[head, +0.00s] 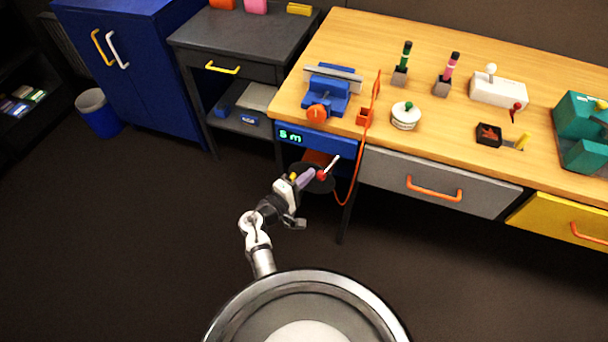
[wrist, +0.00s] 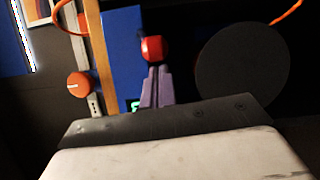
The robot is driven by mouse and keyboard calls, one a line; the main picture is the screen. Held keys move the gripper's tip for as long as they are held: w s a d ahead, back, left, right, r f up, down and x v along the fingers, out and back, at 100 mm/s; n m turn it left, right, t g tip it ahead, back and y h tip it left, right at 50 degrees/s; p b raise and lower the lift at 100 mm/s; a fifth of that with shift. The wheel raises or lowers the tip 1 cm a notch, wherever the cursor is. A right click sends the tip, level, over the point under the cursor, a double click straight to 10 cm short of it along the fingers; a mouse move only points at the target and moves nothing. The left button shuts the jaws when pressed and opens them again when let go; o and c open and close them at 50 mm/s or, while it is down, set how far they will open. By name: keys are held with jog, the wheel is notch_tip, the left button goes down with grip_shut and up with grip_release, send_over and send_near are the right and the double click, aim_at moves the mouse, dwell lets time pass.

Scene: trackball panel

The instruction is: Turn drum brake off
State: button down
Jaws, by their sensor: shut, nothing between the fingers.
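Under the left end of the bench, a blue unit (head: 318,141) carries a green display reading "5 m". Below it is a dark round drum (head: 325,188), which shows as a large disc in the wrist view (wrist: 242,68). A red knob (head: 321,175) with a pale lever (head: 333,164) is at the drum; the knob also shows in the wrist view (wrist: 154,49). My gripper (head: 307,177) has purple fingers, shut and empty. In the wrist view its fingertips (wrist: 155,70) are right at the red knob; I cannot tell whether they touch. Which part is the brake is unclear.
An orange cord (head: 350,185) hangs beside the drum. A bench leg (head: 347,215) and a grey drawer (head: 390,174) are to the right. A blue vise (head: 329,93) with an orange knob (head: 317,114) stands above. The floor to the left is open.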

jog(key=shift+s, duration=0.1)
jog(key=shift+s+d+n+t+y, duration=0.15)
jog(key=shift+s+n+t+y, duration=0.05)
jog(key=shift+n+t+y, duration=0.25)
